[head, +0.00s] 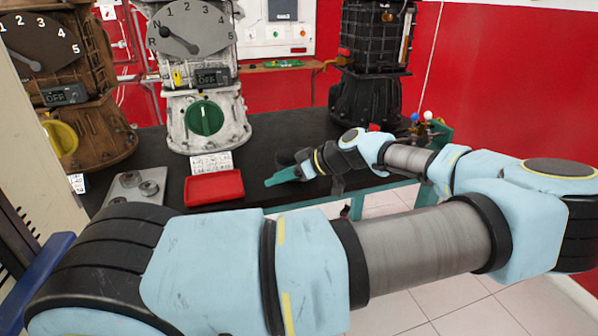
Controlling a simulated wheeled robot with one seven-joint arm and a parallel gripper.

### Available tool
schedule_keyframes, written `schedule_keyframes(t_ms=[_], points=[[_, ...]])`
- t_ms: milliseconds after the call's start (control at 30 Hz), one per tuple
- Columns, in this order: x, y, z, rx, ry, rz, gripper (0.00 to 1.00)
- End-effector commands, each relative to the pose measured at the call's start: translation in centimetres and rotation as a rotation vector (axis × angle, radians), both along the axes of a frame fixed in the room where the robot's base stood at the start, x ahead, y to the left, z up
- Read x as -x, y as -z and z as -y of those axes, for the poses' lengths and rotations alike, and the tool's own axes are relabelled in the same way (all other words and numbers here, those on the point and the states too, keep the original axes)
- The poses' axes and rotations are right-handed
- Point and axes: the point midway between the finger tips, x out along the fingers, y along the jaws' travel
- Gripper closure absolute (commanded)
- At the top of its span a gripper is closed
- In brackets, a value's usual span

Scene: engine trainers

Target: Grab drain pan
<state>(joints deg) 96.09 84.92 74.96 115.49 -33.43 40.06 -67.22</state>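A shallow red tray (214,188), which looks like the drain pan, lies on the black bench top (260,150) near its front edge, below the white engine trainer. My gripper (284,170) is at the end of my arm, right of the red tray and apart from it, pointing left over the bench. A teal piece shows at its tip; I cannot tell if it is a finger or a held thing. The finger gap is too small to make out.
A grey metal plate with round parts (140,188) lies left of the tray. A white trainer (203,110), a brown trainer (90,135) and a black trainer (368,100) stand behind. A small white card (211,163) is just behind the tray.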

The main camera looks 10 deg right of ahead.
Motion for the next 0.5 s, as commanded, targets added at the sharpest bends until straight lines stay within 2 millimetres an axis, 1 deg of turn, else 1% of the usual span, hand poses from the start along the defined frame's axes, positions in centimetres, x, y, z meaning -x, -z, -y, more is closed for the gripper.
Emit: schedule_keyframes(t_ms=[33, 67, 100, 200, 267, 300, 367, 500], points=[[-0.2, -0.1, 1.9, -0.009, 0.035, 0.057, 0.60], [-0.2, -0.4, 2.9, -0.008, 0.050, 0.093, 0.60], [-0.3, -0.8, 4.4, -0.007, 0.075, 0.138, 0.60], [-0.1, -1.7, 7.5, 0.003, 0.124, 0.232, 0.60], [0.1, -2.1, 8.7, 0.011, 0.142, 0.268, 0.60], [0.1, -2.2, 9.2, 0.014, 0.151, 0.283, 0.60], [-0.1, -2.3, 9.3, 0.017, 0.155, 0.295, 0.60], [-1.5, -1.7, 8.0, 0.018, 0.152, 0.297, 0.60]])
